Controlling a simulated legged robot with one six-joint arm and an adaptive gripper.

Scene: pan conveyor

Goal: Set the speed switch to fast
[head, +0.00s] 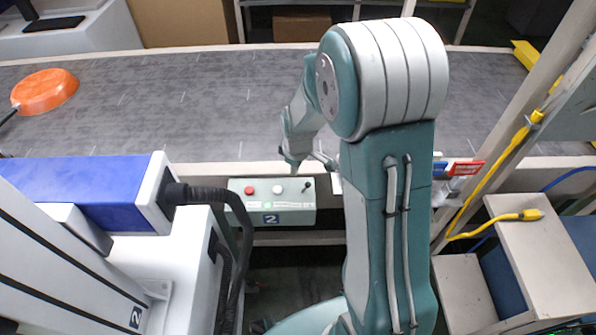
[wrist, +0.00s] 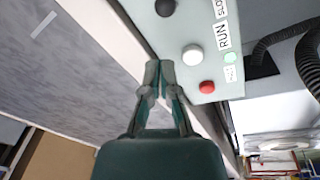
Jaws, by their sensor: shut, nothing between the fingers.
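The grey-green control box (head: 243,208) hangs at the conveyor's near edge, marked with a blue "2". On it are a red button (head: 249,190), a white button (head: 277,189) and a black speed switch (head: 306,187) at the right. In the wrist view the black switch (wrist: 165,8) is cut off by the top edge, with the white button (wrist: 192,54) and red button (wrist: 207,87) below it. Labels read "RUN" and partly "SLO". The switch's setting cannot be told. My gripper (wrist: 159,70) is shut and empty, beside the box's conveyor-side edge, apart from the switch.
The grey conveyor belt (head: 180,95) runs behind the box, with an orange pan (head: 45,91) at the far left. A white and blue machine (head: 80,190) with black cables stands at the left. A post with a yellow cable (head: 490,185) is at the right.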

